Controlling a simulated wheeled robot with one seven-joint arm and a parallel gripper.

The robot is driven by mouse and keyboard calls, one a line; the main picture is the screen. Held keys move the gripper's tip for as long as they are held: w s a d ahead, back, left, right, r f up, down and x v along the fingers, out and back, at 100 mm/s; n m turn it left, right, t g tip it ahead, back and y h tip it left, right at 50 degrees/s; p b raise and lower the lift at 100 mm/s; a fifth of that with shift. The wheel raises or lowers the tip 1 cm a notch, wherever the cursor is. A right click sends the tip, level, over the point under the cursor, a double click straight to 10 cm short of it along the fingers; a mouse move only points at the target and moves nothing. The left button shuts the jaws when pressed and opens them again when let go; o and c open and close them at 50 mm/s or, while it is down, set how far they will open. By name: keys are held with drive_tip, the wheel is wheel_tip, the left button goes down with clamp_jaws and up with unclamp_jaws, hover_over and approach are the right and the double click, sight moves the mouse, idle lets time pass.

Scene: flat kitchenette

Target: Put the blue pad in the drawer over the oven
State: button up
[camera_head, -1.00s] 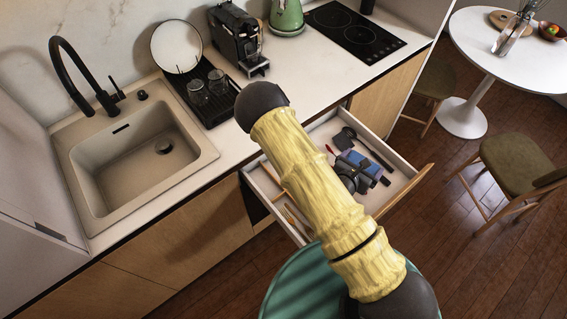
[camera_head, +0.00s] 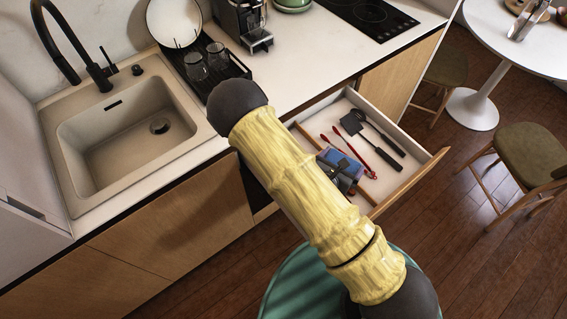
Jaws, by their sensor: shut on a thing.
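The drawer (camera_head: 414,182) stands pulled open below the counter, its wooden front toward the lower right. My gripper (camera_head: 338,172) is over the drawer, partly hidden behind my yellow arm link. It is shut on the blue pad (camera_head: 330,156), of which only a small blue part shows beside the dark fingers. I cannot tell whether the pad touches the drawer floor. The oven is not clearly seen; a dark strip shows under the drawer's left end.
A black spatula (camera_head: 372,138), red tongs (camera_head: 352,150) and another dark utensil lie in the right part of the drawer. A sink (camera_head: 130,135) and a dish rack with glasses (camera_head: 205,65) are left. A chair (camera_head: 525,150) and a round table (camera_head: 490,35) stand right.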

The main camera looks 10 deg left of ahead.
drive_tip(key=s+a+f+y+b, duration=0.1)
drive_tip(key=s+a+f+b, duration=0.2)
drive_tip(key=a+f+b, duration=0.1)
drive_tip(key=shift+a+f+n+b, duration=0.2)
drive_tip(key=shift+f+n+b, duration=0.25)
drive_tip(key=shift+f, duration=0.1)
drive_tip(key=w+a+f+b, duration=0.2)
drive_tip(key=w+a+f, duration=0.1)
drive_tip(key=w+a, duration=1)
drive_tip(key=shift+a+b, duration=0.35)
drive_tip(key=shift+a, duration=0.5)
